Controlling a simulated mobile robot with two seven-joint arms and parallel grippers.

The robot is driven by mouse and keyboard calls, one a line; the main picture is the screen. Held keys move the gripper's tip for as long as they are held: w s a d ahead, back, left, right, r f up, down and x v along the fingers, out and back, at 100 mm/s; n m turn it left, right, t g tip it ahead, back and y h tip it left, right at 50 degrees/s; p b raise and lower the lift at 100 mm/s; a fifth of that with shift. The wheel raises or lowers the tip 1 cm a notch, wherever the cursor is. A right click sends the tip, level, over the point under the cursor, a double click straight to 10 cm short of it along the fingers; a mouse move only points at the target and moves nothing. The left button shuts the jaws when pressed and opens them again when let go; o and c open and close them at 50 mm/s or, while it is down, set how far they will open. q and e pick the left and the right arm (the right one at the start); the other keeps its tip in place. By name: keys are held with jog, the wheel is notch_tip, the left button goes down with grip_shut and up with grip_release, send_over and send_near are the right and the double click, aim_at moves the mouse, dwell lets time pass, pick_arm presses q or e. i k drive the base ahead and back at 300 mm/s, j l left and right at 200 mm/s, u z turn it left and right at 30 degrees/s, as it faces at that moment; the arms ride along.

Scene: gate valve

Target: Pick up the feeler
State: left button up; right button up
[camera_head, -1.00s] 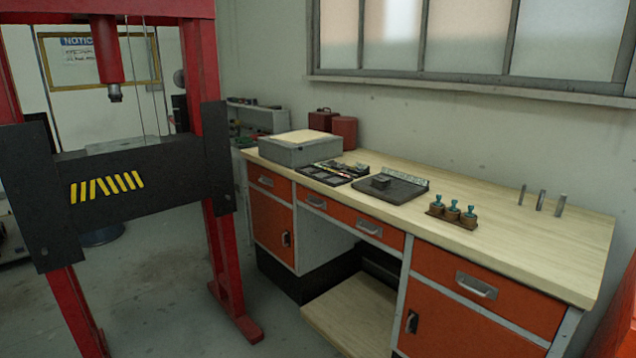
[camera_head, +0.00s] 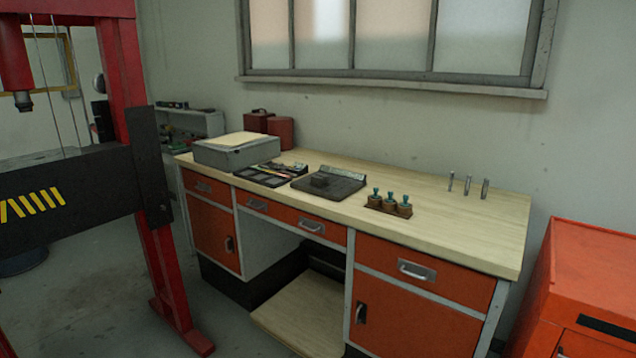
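I cannot pick out the feeler for certain at this distance. A dark compartment tray (camera_head: 268,175) on the wooden workbench (camera_head: 440,221) holds small tools too small to tell apart. Right of it lies a dark flat plate (camera_head: 341,190) with a small block (camera_head: 319,181) on it and a pale ruled strip along its back edge. A brown rack with several teal-handled stamp-like tools (camera_head: 390,199) stands near the front edge. Three upright metal pins (camera_head: 467,185) stand toward the right end. Neither of my grippers is in view.
A grey box (camera_head: 236,153) and two dark red containers (camera_head: 268,130) stand at the bench's left end. A red press frame (camera_head: 130,90) with a black crossbeam stands at left. An orange cabinet (camera_head: 585,270) stands at right. Grey floor (camera_head: 95,290) is open in front.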

aim_at(391, 193)
jog(key=z, duration=0.3)
jog(key=i+j+z, duration=0.55)
jog(key=z, duration=0.2)
jog(key=i+j, duration=0.4)
jog(key=i+j+z, duration=0.1)
jog(key=i+j, duration=0.25)
jog(key=j, duration=0.25)
jog(key=i+j+z, duration=0.1)
jog(key=i+j, duration=0.25)
jog(key=j, duration=0.2)
